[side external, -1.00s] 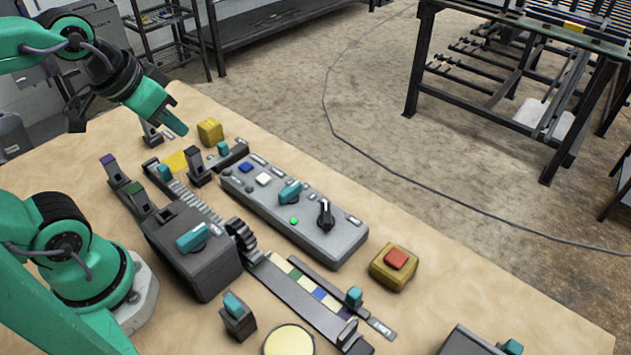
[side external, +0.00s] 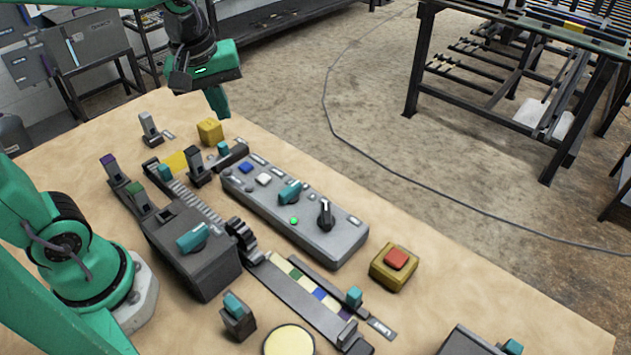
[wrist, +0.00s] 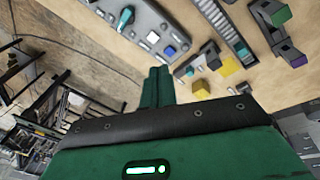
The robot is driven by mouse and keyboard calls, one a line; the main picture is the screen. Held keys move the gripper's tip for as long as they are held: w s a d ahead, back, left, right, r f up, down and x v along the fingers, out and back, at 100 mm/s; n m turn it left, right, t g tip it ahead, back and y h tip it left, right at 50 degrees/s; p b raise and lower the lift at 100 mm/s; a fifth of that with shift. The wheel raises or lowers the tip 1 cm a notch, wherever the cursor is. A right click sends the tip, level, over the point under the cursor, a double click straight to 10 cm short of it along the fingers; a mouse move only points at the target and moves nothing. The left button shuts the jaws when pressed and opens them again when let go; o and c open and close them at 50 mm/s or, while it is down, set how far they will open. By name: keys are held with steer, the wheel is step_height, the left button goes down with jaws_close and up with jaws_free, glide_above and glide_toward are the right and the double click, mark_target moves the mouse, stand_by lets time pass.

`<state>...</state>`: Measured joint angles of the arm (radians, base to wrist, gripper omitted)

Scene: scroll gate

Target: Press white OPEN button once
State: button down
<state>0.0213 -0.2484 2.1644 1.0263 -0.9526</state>
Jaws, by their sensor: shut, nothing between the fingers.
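The white button (side external: 263,179) sits on the grey control panel (side external: 330,250), just right of a blue button (side external: 245,167). In the wrist view the white button (wrist: 153,37) and the blue button (wrist: 169,51) show above the fingertips. Labels beside the buttons are too small to read. My gripper (side external: 222,114) is shut and empty. It hangs in the air behind the yellow block, up and left of the white button in the side view, and touches nothing. In the wrist view its closed green fingers (wrist: 158,70) point toward the panel's button end.
The panel also carries a teal knob (side external: 290,191), a black lever (side external: 325,214) and a lit green lamp (side external: 294,221). A red button on a yellow box (side external: 394,267) stands right of it.

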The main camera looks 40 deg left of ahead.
mark_target(263, 177)
steer(key=w+f+n+g, duration=0.2)
steer(key=w+f+n, duration=0.2)
steer(key=w+n, duration=0.2)
steer(key=shift+w+d+n, duration=0.2)
steer(key=shift+d+n, duration=0.15)
steer(key=shift+n, duration=0.35)
steer(key=shift+f, duration=0.15)
step_height(263, 177, down, 14)
steer(key=shift+r, duration=0.1)
stand_by(0.5)
